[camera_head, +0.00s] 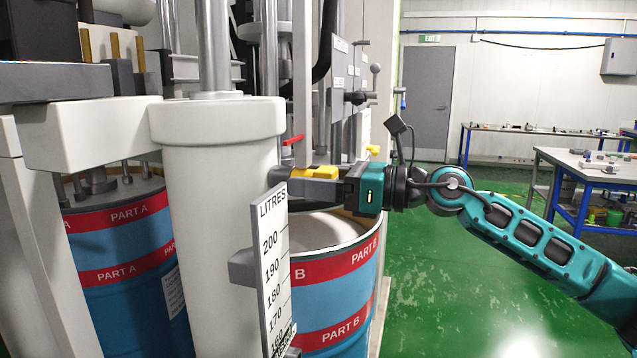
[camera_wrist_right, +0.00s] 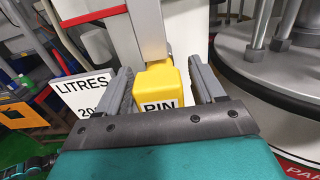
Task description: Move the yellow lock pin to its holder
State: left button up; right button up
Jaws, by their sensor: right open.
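My right gripper (camera_head: 284,176) is open beside the white column, above the Part B drum. In the right wrist view its two grey fingers (camera_wrist_right: 162,88) stand on either side of a yellow block (camera_wrist_right: 160,82) marked PIN. The frames do not settle whether this block is the lock pin's head or its holder. The yellow block also shows in the head view (camera_head: 318,172), partly hidden by the gripper. A smaller yellow piece (camera_head: 373,150) sits farther right, behind my right wrist. My left gripper is not in view.
A litre scale (camera_head: 272,268) stands in front of the white cylinder (camera_head: 215,180). A blue Part A drum (camera_head: 130,285) is at left and a Part B drum (camera_head: 330,300) below my gripper. A red lever (camera_head: 293,140) is close above. Green floor is open at right.

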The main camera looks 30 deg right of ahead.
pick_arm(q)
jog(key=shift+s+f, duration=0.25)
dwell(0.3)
